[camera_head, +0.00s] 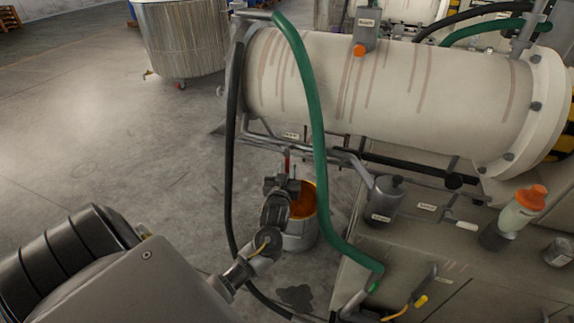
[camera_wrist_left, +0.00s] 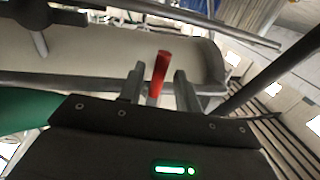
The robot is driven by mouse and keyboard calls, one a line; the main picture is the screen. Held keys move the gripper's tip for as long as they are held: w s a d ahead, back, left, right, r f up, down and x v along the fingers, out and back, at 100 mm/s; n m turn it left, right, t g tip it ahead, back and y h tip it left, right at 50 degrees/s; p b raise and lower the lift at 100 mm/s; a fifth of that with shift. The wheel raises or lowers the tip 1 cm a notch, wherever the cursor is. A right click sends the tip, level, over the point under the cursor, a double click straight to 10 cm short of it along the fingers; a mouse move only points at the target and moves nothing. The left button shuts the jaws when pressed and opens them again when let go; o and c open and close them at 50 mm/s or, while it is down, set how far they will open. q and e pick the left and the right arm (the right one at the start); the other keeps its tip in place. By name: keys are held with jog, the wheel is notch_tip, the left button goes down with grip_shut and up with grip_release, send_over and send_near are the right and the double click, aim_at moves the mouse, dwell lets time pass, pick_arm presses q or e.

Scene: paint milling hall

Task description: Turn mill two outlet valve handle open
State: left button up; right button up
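A red valve handle (camera_head: 286,161) shows as a thin upright bar below the left end of the cream mill cylinder (camera_head: 390,85). My left gripper (camera_head: 283,179) is right at it in the head view. In the left wrist view the red handle (camera_wrist_left: 159,76) stands between the two grey fingers of my left gripper (camera_wrist_left: 160,88). The fingers are apart, with narrow gaps beside the handle. The valve body is mostly hidden behind the gripper. My right gripper is in neither view.
A pail (camera_head: 300,238) with orange paint stands on the floor beneath the gripper. A green hose (camera_head: 317,130) and a black hose (camera_head: 231,150) hang on either side of it. A bench (camera_head: 455,270) with containers is at right. The floor at left is clear.

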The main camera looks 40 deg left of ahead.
pick_arm(q)
jog(key=shift+x, duration=1.15)
grip_shut()
